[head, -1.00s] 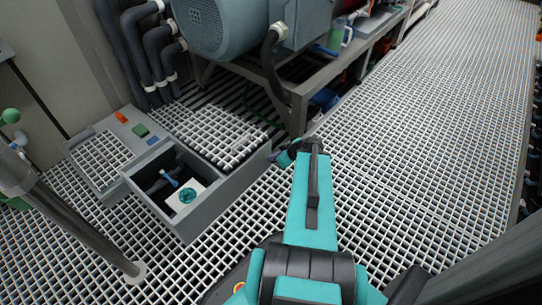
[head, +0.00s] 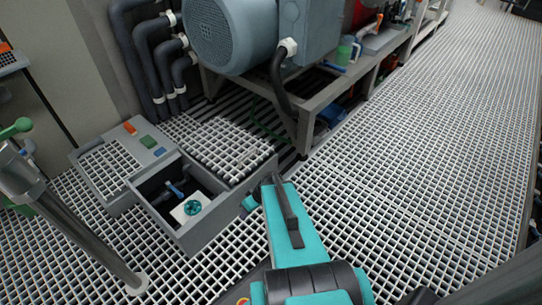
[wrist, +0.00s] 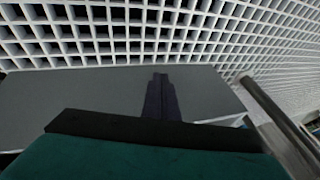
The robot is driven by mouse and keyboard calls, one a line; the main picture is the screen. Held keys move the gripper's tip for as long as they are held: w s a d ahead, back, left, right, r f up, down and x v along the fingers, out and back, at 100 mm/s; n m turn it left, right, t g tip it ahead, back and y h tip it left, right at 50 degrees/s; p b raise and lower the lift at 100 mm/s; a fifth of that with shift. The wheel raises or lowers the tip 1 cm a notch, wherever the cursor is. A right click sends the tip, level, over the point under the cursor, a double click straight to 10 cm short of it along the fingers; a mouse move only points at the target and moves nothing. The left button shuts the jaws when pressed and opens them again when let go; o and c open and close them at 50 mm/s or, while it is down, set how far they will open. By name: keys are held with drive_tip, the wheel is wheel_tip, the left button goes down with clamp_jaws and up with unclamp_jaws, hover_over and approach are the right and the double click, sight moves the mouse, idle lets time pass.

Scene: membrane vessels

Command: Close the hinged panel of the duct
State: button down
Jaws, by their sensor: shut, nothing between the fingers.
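The duct is a low grey box (head: 207,228) on the grating floor, left of my arm in the head view. Its near compartment is open at the top and shows a blue-handled fitting (head: 175,188) and a white block with a teal ring (head: 192,208). I cannot clearly tell which part is the hinged panel. In the wrist view a flat grey plate (wrist: 85,92) lies under my gripper (wrist: 160,77). Its dark fingers are shut and empty over the plate; contact cannot be told. In the head view my arm's end is close to the box's right wall.
A metal post (head: 85,235) stands left of the box; it seems to show in the wrist view too (wrist: 265,103). A motor (head: 232,35) on a frame (head: 303,130) stands behind. The grating floor (head: 420,150) at right is clear.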

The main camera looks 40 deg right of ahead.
drive_tip(key=s+a+f+g+h, duration=0.1)
drive_tip(key=s+a+f+g, duration=0.1)
drive_tip(key=s+a, duration=0.3)
drive_tip(key=s+a+f+g+h, duration=0.1)
drive_tip(key=s+a+f+g, duration=0.2)
drive_tip(key=s+a, duration=0.3)
drive_tip(key=s+a+f+g+h, duration=0.1)
drive_tip(key=s+a+f+g, duration=0.2)
drive_tip(key=s+a+f, duration=0.2)
drive_tip(key=shift+s+a+m, duration=0.15)
drive_tip(key=shift+a+m, duration=0.15)
drive_tip(key=shift+a, duration=0.5)
drive_tip(key=shift+s+a+f+g+h, duration=0.1)
drive_tip(key=shift+s+g+h, duration=0.1)
drive_tip(key=shift+s, duration=0.15)
drive_tip(key=shift+s+f+g+h, duration=0.1)
drive_tip(key=shift+s+h, duration=0.1)
drive_tip(key=shift+s, duration=0.15)
